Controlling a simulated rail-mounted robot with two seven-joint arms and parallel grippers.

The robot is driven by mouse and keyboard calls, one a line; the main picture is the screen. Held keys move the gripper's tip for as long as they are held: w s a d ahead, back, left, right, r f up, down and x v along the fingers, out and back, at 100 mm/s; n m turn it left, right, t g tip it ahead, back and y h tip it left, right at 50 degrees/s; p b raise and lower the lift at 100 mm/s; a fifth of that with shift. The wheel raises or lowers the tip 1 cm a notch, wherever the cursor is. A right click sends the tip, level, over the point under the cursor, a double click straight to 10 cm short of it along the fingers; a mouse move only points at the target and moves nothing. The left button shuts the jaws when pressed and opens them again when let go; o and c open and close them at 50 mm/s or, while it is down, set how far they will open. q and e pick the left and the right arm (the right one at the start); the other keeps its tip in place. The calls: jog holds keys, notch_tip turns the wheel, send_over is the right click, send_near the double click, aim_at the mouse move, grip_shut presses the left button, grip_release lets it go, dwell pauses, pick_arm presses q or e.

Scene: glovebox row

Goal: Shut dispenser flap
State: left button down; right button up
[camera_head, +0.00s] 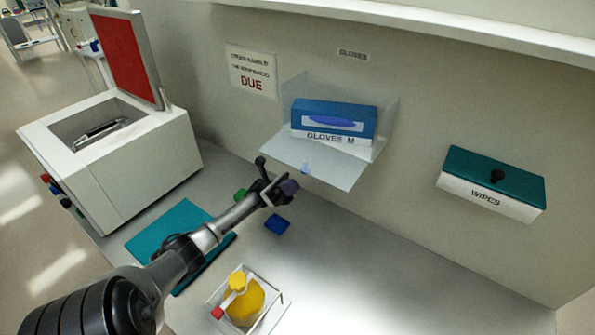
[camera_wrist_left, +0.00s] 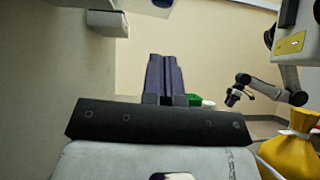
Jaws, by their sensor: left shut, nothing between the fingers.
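The clear glove dispenser (camera_head: 390,112) is on the back wall and holds a blue and white box (camera_head: 334,120) marked GLOVES M.
A white box with a raised red lid (camera_head: 132,60) stands at the left. A teal mat (camera_head: 175,222), a green block (camera_head: 240,195), a blue block (camera_head: 277,224) and a white bin with a yellow bag (camera_head: 247,305) are below. A wipes box (camera_head: 490,195) hangs right.

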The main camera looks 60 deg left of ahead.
aim_at(312, 160)
pick_arm(q)
notch_tip(312, 160, up, 6)
jog(key=d+p, duration=0.1)
jog(key=d, duration=0.1)
jog(key=shift+w, duration=0.35)
jog(key=shift+d+f, duration=0.1)
